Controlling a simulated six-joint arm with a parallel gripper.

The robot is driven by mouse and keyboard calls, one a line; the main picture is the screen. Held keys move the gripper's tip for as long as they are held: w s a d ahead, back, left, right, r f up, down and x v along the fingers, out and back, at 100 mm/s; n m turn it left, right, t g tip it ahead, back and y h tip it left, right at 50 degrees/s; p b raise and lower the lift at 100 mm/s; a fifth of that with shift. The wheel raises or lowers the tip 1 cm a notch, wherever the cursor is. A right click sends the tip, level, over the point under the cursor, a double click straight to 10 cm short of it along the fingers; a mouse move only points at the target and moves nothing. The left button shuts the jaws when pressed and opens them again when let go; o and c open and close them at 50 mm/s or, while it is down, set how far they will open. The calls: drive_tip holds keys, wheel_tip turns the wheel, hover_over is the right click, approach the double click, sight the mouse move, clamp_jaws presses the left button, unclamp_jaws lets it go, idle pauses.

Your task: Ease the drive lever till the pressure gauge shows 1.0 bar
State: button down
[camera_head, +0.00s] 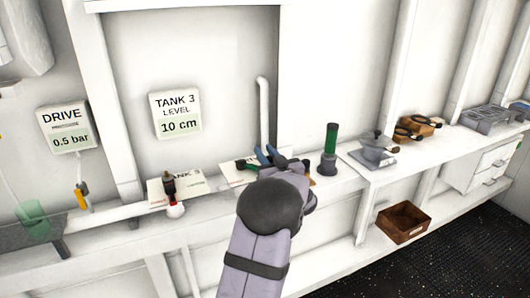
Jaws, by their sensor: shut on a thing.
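The DRIVE gauge panel (66,128) on the wall at the left reads 0.5 bar. My gripper (268,156) is over the bench in the middle, seen from behind, with its blue fingertips pointing toward the wall. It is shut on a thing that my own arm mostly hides. A dark green part (244,163) shows just left of the fingertips, above a white card (232,177). I cannot tell for sure which part is the drive lever.
A TANK 3 level panel (175,114) reads 10 cm. A red-and-black fitting (170,188) stands left of my gripper, and a green-topped post (330,142) right. A yellow-handled item (82,194) hangs at left. A brown box (403,222) sits below the bench.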

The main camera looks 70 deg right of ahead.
sight(271, 159)
drive_tip(key=shift+r, duration=0.2)
drive_tip(key=c, duration=1.5)
unclamp_jaws()
drive_tip(key=shift+f, duration=0.1)
drive_tip(key=shift+s+a+f+b, duration=0.1)
drive_tip(key=shift+s+a+b, duration=0.2)
drive_tip(key=shift+s+b, duration=0.1)
drive_tip(key=b+v, duration=0.2)
drive_tip(key=v, duration=0.4)
drive_tip(key=shift+a, duration=0.15)
